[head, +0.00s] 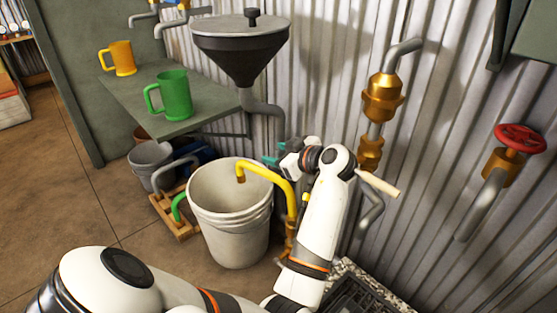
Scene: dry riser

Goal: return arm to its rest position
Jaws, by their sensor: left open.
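My left arm comes in from the lower left, and its white forearm (325,215) rises in front of the corrugated wall. My left gripper (286,161) is at the far end of the arm, beside the grey pipe (266,110) below the dark funnel (241,45). It is open, and I see nothing held in it. A small teal part (269,160) shows right beside the gripper; I cannot tell whether they touch. My right gripper is not in view.
A white bucket (232,225) with a yellow spout pipe (262,170) stands just left of the forearm. Brass fittings (383,98) and a red valve wheel (520,138) are on the wall at right. A green mug (173,95) and a yellow mug (119,58) stand on the shelf.

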